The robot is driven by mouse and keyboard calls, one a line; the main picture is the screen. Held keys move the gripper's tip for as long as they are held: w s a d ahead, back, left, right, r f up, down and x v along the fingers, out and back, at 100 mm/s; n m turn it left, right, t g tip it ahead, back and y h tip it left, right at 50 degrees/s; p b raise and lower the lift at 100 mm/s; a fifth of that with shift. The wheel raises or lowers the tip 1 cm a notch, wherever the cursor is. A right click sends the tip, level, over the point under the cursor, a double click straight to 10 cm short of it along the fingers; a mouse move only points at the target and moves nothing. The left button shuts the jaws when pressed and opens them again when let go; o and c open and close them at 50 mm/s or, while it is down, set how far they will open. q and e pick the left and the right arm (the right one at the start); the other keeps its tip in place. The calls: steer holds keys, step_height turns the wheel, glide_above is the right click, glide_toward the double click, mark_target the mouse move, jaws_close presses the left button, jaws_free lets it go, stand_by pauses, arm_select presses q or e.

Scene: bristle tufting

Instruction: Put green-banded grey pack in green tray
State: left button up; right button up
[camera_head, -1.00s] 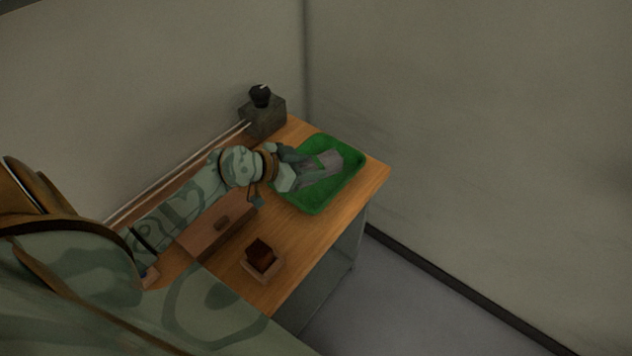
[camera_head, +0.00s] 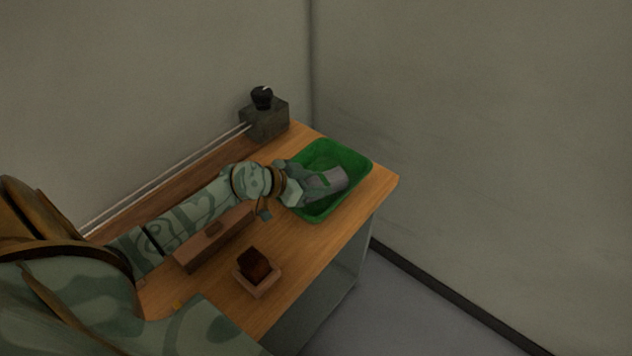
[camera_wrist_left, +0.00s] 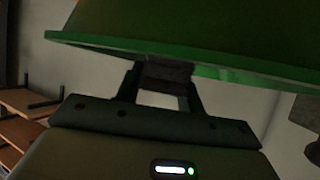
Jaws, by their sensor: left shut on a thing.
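The green tray (camera_head: 352,158) sits at the far right corner of the wooden table. The grey pack (camera_head: 333,178), with a bit of green band near my fingers, is over the tray's inside. My left gripper (camera_head: 312,184) is shut on the pack's near end. I cannot tell whether the pack touches the tray floor. In the left wrist view the fingers (camera_wrist_left: 162,88) hold the dark pack (camera_wrist_left: 168,73), and the green tray (camera_wrist_left: 220,73) fills the top, hiding the pack's far part. My right gripper is not in view.
A small open box (camera_head: 259,283) with a dark brown block (camera_head: 254,264) stands on the near table. A long brown box (camera_head: 205,247) lies below my left arm. A grey block with a black knob (camera_head: 262,98) stands at the back. Walls close off the back and right.

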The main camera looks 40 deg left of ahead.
arm_select(q)
steer(key=shift+f, duration=0.45)
steer(key=o, duration=1)
steer(key=shift+r, duration=0.25)
steer(key=p+v, duration=0.4)
steer(key=v, duration=0.8)
steer(key=shift+r, duration=0.3)
